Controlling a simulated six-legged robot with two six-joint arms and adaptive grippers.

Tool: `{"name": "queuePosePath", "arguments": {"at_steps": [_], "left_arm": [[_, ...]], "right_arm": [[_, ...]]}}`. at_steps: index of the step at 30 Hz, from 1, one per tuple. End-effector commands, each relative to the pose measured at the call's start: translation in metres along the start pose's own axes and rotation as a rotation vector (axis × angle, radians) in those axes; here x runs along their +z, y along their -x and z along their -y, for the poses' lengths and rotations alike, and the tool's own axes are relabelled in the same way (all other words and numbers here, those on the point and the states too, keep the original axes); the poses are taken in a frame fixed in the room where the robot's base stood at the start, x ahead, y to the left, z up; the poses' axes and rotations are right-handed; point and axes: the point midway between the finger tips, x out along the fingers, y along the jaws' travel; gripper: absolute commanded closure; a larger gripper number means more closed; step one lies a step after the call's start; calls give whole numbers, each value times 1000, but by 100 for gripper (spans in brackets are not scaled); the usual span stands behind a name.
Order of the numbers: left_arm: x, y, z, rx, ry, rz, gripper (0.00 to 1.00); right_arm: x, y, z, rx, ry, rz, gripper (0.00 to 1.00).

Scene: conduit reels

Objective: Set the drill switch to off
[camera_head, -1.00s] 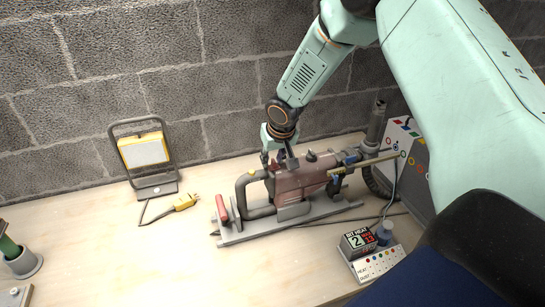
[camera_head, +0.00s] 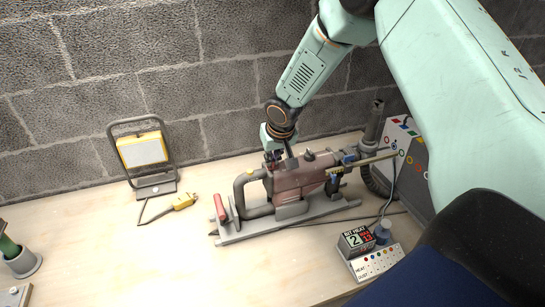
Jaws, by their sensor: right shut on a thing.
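The drill (camera_head: 297,183) is a dull red machine with a grey loop handle, lying on a grey cradle (camera_head: 240,234) on the bench. My right gripper (camera_head: 274,160) comes down from above at the drill's rear top, near the loop handle. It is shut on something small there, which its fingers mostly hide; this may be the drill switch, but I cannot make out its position. A round dark knob (camera_head: 309,155) and a slanted grey lever (camera_head: 290,158) show on top of the drill. My left gripper is not in view.
A bit-heat display box (camera_head: 356,241) and a grey panel (camera_head: 405,150) with coloured marks are at the right. The front middle of the bench (camera_head: 150,265) is clear.

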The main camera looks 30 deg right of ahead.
Motion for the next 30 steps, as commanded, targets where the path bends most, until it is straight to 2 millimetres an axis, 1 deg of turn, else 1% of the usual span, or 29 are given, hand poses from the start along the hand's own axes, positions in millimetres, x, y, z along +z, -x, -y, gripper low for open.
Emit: {"name": "queuePosePath", "arguments": {"at_steps": [1,5,12,19,20,27,28,30], "left_arm": [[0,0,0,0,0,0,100],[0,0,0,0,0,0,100],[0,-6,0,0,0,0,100],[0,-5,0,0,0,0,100],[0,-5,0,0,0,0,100],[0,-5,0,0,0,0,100],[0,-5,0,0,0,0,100],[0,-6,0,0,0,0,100]], "right_arm": [[-3,1,0,-1,0,-7,100],[-4,2,-1,-2,-1,-8,100],[-4,1,-20,-2,-3,-10,100],[-4,2,-20,-1,0,-9,100],[-4,2,-20,-1,0,-9,93],[-2,1,-20,-1,0,-6,73],[-2,1,-20,-1,0,-6,70],[-2,1,-20,-1,0,-5,70]]}}
